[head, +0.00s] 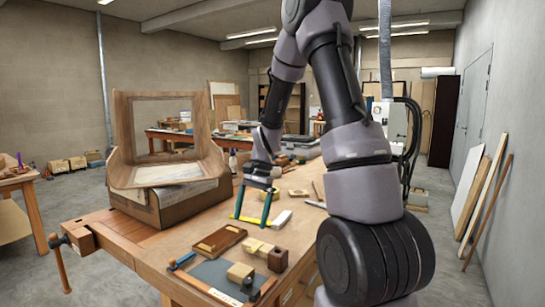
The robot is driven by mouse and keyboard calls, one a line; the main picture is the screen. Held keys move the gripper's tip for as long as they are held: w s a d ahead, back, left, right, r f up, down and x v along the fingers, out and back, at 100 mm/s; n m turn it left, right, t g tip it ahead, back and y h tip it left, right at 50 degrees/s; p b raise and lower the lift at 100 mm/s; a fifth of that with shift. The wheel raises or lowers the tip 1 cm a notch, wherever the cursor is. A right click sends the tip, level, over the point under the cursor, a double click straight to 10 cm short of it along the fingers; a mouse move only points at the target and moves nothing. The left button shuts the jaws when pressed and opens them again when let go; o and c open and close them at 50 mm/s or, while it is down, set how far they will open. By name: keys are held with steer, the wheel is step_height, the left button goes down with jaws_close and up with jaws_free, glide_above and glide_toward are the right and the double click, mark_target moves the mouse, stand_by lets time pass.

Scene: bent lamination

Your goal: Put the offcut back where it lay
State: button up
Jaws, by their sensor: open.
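Several small wood pieces could be the offcut, and I cannot tell which: a pale block (240,272) on a dark grey mat (212,274), a light wood piece (258,247) beside a darker brown block (278,259), and a pale piece (298,193) behind the gripper. A white block (283,218) lies just right of the fingers.
A bent wood form (165,140) stands on a box (170,205) at left. A vise (75,238) juts from the left corner. My arm hides part of the bench's right side.

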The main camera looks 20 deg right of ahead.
steer(key=s+r+n+t, duration=0.3)
steer(key=s+r, duration=0.5)
steer(key=r, duration=0.4)
steer(key=s+d+r+n+t+h, duration=0.1)
steer(key=s+r+n+t, duration=0.1)
steer(key=s+r+t, duration=0.4)
steer(key=shift+s+d+r+n, duration=0.15)
steer(key=shift+s+r+n, duration=0.25)
steer(key=shift+s+r, duration=2.2)
steer(key=shift+w+r, duration=0.95)
